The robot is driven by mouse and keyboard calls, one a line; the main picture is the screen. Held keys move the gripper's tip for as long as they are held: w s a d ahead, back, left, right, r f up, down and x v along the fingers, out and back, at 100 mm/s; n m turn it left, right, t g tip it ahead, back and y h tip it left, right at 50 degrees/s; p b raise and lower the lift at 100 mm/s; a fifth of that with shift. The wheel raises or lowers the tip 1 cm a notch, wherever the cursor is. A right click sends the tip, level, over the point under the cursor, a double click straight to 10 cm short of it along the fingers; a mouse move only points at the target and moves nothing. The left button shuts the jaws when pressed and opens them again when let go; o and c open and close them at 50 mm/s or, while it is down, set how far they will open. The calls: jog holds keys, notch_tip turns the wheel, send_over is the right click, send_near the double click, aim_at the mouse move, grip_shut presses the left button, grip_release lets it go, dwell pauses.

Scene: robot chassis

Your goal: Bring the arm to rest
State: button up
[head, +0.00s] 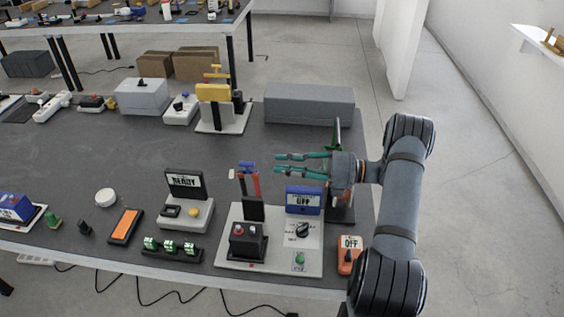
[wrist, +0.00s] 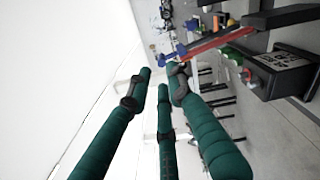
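My gripper (head: 279,163) has green fingers and points left in the head view, above the right end of the grey table (head: 130,180). Its fingers are spread apart with nothing between them; they also show apart in the wrist view (wrist: 162,75). My grey arm (head: 398,205) rises at the right side of the table and bends left at its upper joint. In the head view, my gripper appears above a blue-faced panel (head: 303,200) and beside a red and blue lever (head: 249,180); the exact gap cannot be told.
A white switch board (head: 262,262) and an orange OFF box (head: 349,254) lie near the front edge. A long grey box (head: 309,104) and a yellow-topped device (head: 214,93) stand behind. Open floor (head: 480,190) lies right of the arm.

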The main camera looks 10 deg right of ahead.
aim_at(242, 164)
jog(key=shift+a, duration=0.1)
jog(key=x, duration=1.2)
jog(key=shift+s+a+f, duration=0.1)
jog(key=shift+s, duration=0.2)
